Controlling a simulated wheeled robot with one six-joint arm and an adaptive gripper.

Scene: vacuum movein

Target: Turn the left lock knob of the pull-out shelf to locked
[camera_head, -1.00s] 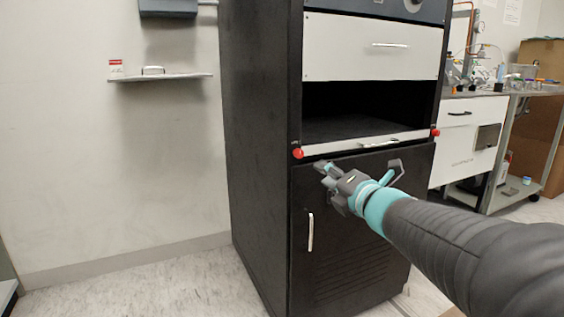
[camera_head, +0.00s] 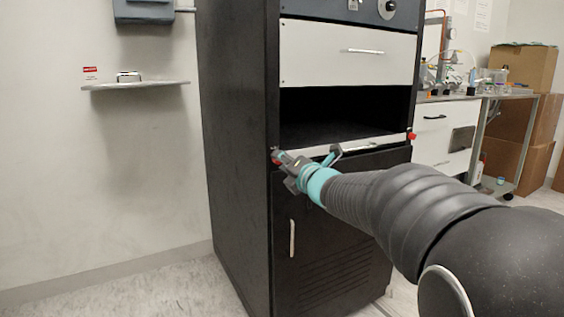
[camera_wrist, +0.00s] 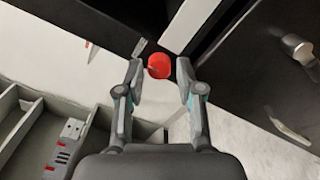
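The left lock knob (camera_wrist: 159,66) is red and round. In the wrist view it sits between my open fingertips, close to both, with a small gap visible to the left finger. In the head view it (camera_head: 276,156) is mostly hidden by my gripper (camera_head: 283,164), which is at the left end of the pull-out shelf's pale front edge (camera_head: 350,146). My gripper (camera_wrist: 160,70) is open around the knob; I cannot tell whether the right finger touches it. The right red knob (camera_head: 412,136) is at the shelf's other end.
The black cabinet (camera_head: 237,150) has a white drawer (camera_head: 346,52) above the shelf and a dark lower door (camera_head: 335,230) with a vertical handle. A small wall shelf (camera_head: 136,84) is at the left. A side bench (camera_head: 470,96) stands at the right.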

